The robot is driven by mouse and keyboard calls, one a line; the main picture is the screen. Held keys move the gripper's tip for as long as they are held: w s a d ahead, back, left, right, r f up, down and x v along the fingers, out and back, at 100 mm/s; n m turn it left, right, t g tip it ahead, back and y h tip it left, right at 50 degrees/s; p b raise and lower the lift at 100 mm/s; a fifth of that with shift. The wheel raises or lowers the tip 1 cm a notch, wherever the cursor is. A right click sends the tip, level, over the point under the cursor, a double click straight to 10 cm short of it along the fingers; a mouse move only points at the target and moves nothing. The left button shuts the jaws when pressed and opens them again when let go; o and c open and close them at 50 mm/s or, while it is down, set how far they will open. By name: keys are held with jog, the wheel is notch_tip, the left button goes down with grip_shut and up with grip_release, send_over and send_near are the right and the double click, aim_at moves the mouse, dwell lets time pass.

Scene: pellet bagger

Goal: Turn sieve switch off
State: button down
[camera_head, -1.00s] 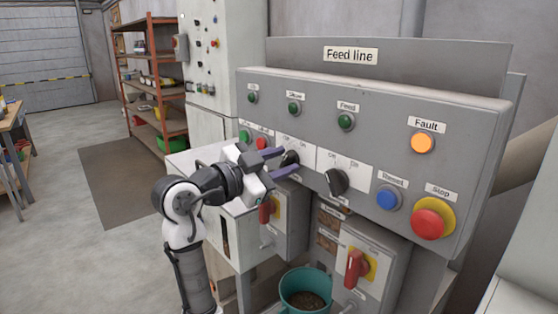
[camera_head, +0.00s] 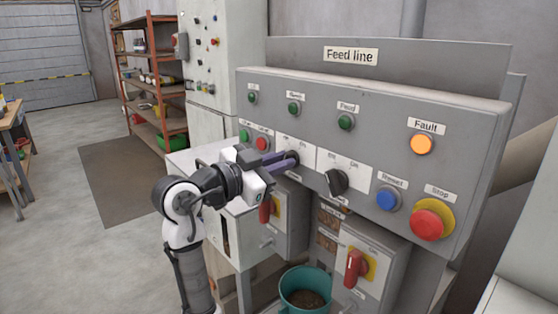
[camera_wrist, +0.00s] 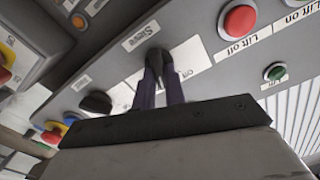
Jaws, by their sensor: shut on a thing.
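The sieve switch (camera_wrist: 157,62) is a black rotary knob on a white Off/On plate, with a "Sieve" label beside it in the wrist view. My gripper (camera_wrist: 158,85) is shut on this knob, one purple finger on each side. In the head view my gripper (camera_head: 290,161) reaches the panel from the left, and its fingers cover most of the knob. Which mark the knob points to cannot be told. The grey Feed line panel (camera_head: 380,115) carries it.
A second black knob (camera_head: 337,181) sits just right of my fingers. Green and red lift buttons (camera_head: 262,143) are close on the left. A blue Reset button (camera_head: 387,199) and red Stop button (camera_head: 428,223) are farther right. Red-handled switch boxes (camera_head: 356,268) and a teal bucket (camera_head: 305,290) are below.

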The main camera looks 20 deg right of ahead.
jog(key=n+p, duration=0.1)
jog(key=n, duration=0.1)
jog(key=n+p, duration=0.1)
jog(key=n, duration=0.2)
jog(key=shift+w+r+n, duration=0.1)
jog(key=shift+r+n, duration=0.1)
jog(key=shift+n, duration=0.1)
jog(key=shift+w+a+f+n+p, duration=0.1)
jog(key=shift+w+n+p, duration=0.05)
jog(key=shift+n+p, duration=1.7)
jog(key=shift+n+b, duration=0.3)
jog(key=shift+n, duration=0.25)
jog(key=c, duration=1.5)
grip_release()
jog(key=shift+o, duration=0.2)
jog(key=shift+f, duration=0.1)
jog(key=b+v, duration=0.4)
jog(key=v, duration=1)
